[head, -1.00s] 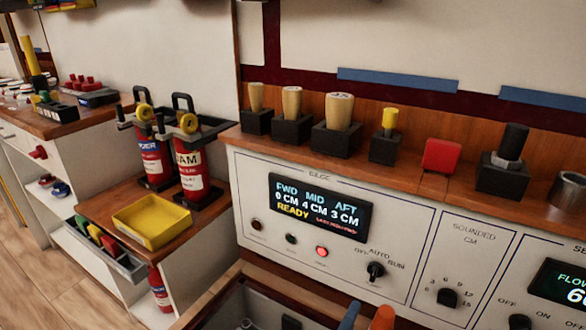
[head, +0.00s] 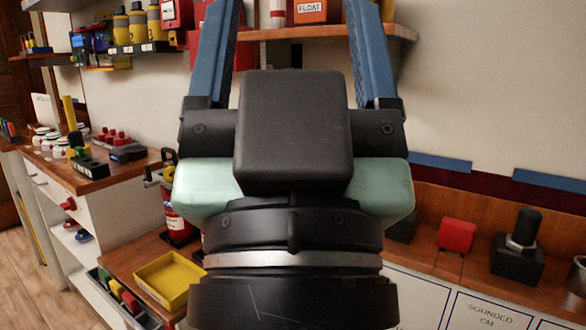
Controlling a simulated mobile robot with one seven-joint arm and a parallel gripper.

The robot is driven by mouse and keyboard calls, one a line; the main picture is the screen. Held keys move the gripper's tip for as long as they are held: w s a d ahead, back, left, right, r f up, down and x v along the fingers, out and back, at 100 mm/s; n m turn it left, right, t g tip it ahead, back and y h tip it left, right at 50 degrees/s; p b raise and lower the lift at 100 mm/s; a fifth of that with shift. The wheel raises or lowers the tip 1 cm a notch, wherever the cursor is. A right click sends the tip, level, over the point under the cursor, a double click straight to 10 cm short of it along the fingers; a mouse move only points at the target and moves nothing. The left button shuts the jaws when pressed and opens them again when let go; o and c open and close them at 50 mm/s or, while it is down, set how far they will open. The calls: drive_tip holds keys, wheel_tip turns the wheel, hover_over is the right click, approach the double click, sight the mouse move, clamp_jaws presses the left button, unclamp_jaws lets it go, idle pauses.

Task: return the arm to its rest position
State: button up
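My gripper (head: 292,40) fills the middle of the head view, raised in front of the workbench with its fingers pointing up. Its two blue fingers stand wide apart. Nothing shows held between them; a shelf and wall are seen through the gap. The wrist and gripper body hide the display panel and most of the items in the middle of the bench.
A yellow tray (head: 168,279) sits on the low wooden counter at left, beside a partly hidden red extinguisher (head: 178,222). A red block (head: 457,235) and a black-based knob (head: 517,255) stand on the right ledge. A shelf holds a red box (head: 311,12).

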wheel_tip(320, 180, up, 32)
drive_tip(key=p, duration=2.9)
drive_tip(key=shift+f, duration=0.2)
